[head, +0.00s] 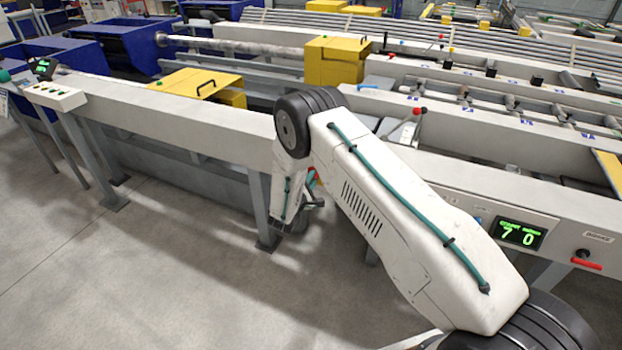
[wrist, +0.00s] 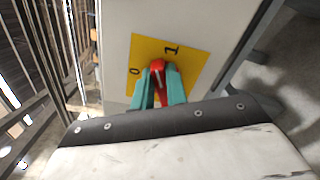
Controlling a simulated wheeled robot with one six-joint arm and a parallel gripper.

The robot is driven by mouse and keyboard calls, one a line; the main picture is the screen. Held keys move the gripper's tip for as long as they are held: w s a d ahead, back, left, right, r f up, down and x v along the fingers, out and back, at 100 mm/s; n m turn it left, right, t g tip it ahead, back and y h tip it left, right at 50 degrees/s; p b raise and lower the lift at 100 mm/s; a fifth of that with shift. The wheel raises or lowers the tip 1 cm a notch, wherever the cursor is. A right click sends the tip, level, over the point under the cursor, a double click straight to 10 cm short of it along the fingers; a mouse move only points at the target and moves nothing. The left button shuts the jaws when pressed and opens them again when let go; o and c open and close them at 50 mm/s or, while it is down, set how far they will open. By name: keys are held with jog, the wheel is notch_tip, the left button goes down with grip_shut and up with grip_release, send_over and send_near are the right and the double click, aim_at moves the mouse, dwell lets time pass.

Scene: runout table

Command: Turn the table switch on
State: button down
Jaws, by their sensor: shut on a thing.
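The table switch (wrist: 156,65) is a red knob on a yellow plate (wrist: 191,59) marked 0 and 1, in the upper middle of the wrist view. The 0 is to the left of the knob and the 1 is above it to the right. My gripper (wrist: 158,76) has its teal fingers shut on the knob, one on each side. The fingers cover part of the knob, and I cannot tell exactly which mark it points to. In the head view my arm hides most of the switch and the gripper.
The long grey table (head: 190,130) runs across the head view, with legs below it. A green display (head: 519,234) reading 70 and a red handle (head: 586,265) are on its front at right. A button box (head: 52,96) stands at left. The floor in front is clear.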

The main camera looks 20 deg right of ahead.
jog(key=m, duration=0.5)
jog(key=shift+d+f, duration=0.1)
jog(key=shift+f, duration=0.3)
jog(key=shift+m, duration=0.3)
jog(key=c, duration=1.4)
grip_release()
jog(key=shift+s, duration=0.1)
jog(key=v, duration=0.7)
jog(key=shift+s+a, duration=0.25)
jog(key=shift+a, duration=0.05)
